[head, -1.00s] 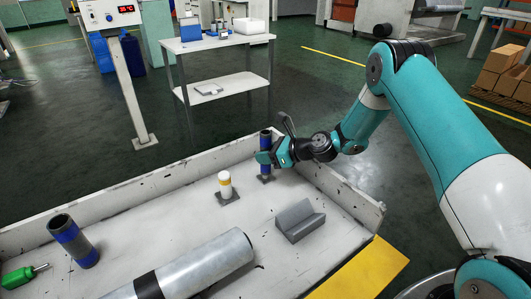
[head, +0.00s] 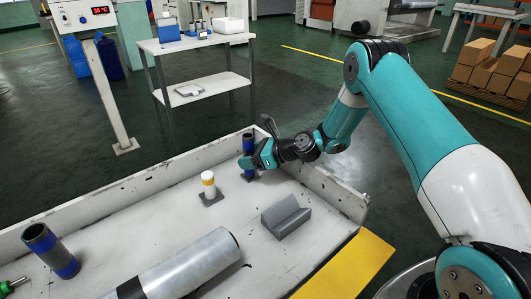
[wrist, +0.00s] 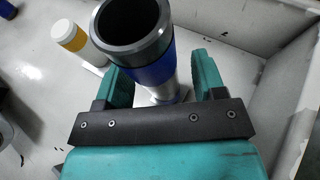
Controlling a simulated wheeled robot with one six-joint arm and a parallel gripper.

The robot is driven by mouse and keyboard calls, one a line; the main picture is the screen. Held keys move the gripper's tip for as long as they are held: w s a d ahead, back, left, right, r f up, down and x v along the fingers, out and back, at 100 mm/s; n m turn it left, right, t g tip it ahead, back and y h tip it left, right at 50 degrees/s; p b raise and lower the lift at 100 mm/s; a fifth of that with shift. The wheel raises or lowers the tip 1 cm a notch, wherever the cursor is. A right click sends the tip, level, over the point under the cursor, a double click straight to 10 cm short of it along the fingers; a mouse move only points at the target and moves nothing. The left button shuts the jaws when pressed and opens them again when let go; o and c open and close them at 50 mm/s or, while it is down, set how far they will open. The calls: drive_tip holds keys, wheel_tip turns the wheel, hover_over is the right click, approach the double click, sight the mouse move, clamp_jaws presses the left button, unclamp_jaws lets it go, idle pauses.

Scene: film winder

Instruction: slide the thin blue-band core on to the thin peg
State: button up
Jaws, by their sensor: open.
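The thin blue-band core (head: 248,144), a dark tube with a blue band, stands upright over the square dark base plate (head: 249,178) of the thin peg at the far end of the tray. In the wrist view the core (wrist: 133,28) shows its open dark top, with the blue band below it. The thin peg is mostly hidden; a pale part shows beneath the core in the wrist view, and how far down the core sits is unclear. My gripper (head: 257,161) is open, with its fingers (wrist: 163,82) on either side of the core, low down.
A white peg with a yellow band (head: 208,184) stands left of the core. A wider blue-banded tube (head: 50,250), a large grey roll (head: 190,263) and a grey V-block (head: 286,216) are in the tray (head: 130,225). Its raised wall (head: 325,188) is close to my gripper.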

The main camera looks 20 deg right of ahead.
drive_tip(key=v, duration=1.7)
drive_tip(key=shift+b, duration=0.35)
drive_tip(key=shift+a+r, duration=0.1)
drive_tip(key=shift+a, duration=0.1)
